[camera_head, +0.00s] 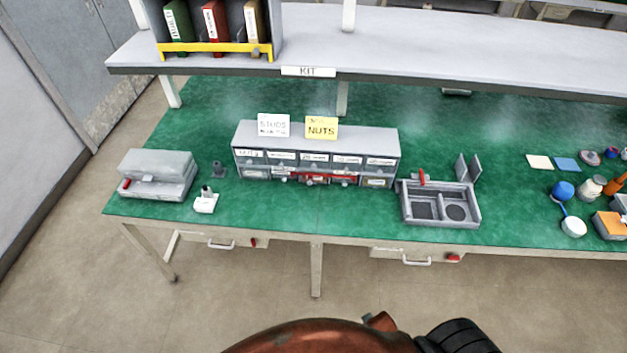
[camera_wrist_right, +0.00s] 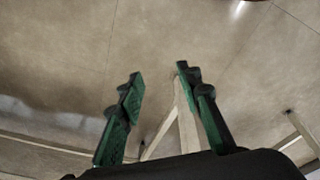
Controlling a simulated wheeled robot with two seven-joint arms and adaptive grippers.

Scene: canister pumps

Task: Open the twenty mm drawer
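A grey drawer cabinet (camera_head: 315,147) stands on the green bench top in the head view. Its front has rows of small labelled drawers (camera_head: 313,158), with a red bar across the lower middle. The labels are too small to read, so I cannot tell which drawer is the twenty mm one. A white card and a yellow card marked NUTS (camera_head: 321,128) stand on top. My left gripper is not in view.
A grey box (camera_head: 157,173) and a small white device (camera_head: 206,201) stand left of the cabinet. A grey two-well tray (camera_head: 440,203) stands right of it. A shelf (camera_head: 430,45) overhangs behind. Bench drawers (camera_head: 417,256) sit below the front edge. Green top before the cabinet is clear.

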